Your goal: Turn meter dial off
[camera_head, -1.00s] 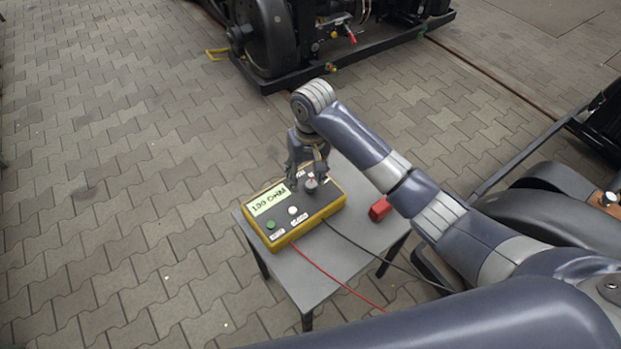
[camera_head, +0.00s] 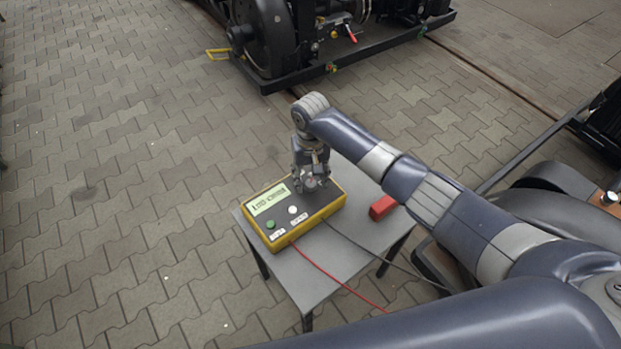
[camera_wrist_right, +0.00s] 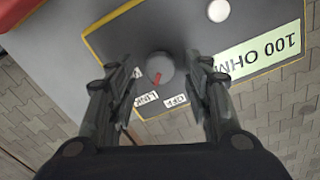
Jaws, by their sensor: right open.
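The meter is a yellow-edged box with a dark top (camera_head: 293,213) on a small grey table. It has a pale display (camera_head: 268,200), a green button (camera_head: 271,225) and a white button (camera_head: 292,210). My right gripper (camera_head: 312,183) points down over the meter's dial, open. In the right wrist view the round grey dial (camera_wrist_right: 160,66) lies between the open fingers (camera_wrist_right: 162,64), with a gap on each side. Its red mark points down-left, toward a partly hidden label; the OFF label (camera_wrist_right: 177,100) is lower right. The display (camera_wrist_right: 258,52) shows "100 OHM" there. My left gripper is out of view.
A red block (camera_head: 382,207) lies on the grey table (camera_head: 305,270), right of the meter. A red lead (camera_head: 335,278) and a black lead (camera_head: 385,257) run from the meter's front. A dark bogie (camera_head: 300,40) stands behind. Paving left of the table is clear.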

